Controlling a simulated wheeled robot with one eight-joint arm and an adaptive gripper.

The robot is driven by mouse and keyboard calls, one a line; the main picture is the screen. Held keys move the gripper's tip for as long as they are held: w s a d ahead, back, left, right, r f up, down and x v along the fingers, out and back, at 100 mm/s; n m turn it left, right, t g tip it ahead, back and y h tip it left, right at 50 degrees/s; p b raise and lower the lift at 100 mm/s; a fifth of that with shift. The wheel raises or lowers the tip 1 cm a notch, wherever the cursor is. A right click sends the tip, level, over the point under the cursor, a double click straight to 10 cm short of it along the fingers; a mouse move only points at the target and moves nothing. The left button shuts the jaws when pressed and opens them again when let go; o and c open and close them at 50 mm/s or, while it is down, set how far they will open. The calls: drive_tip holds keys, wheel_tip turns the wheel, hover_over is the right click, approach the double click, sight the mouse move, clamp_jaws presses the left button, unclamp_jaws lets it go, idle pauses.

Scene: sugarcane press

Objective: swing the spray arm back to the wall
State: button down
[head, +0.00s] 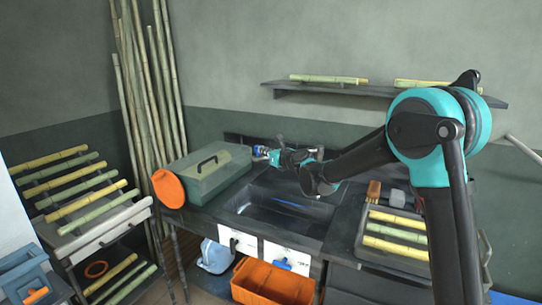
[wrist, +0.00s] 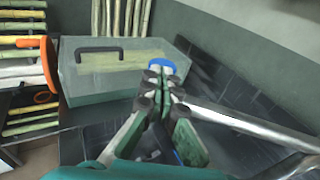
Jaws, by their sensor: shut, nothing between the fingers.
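My gripper (wrist: 160,78) is shut and empty, pointing away over the sink area in the wrist view. A pale metal tube (wrist: 260,127), which looks like the spray arm, runs from beside my fingers to the right edge. A blue rounded piece (wrist: 162,65) shows just beyond my fingertips; I cannot tell whether they touch it or whether it belongs to the tube. In the head view my gripper (head: 277,156) is above the back of the sink, right of the green box, with the blue piece (head: 260,150) at its tip. My arm hides much of the tube there.
The green box (head: 207,178) with an orange disc (head: 168,189) stands left of the dark sink (head: 285,205). A tray of cane pieces (head: 390,258) is at right. A wall shelf (head: 350,90) hangs above. An orange crate (head: 272,284) sits below.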

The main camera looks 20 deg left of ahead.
drive_tip(key=w+a, duration=0.5)
drive_tip(key=w, duration=0.5)
drive_tip(key=w+a, duration=0.6)
drive_tip(key=w, duration=0.5)
drive_tip(key=shift+a, duration=0.1)
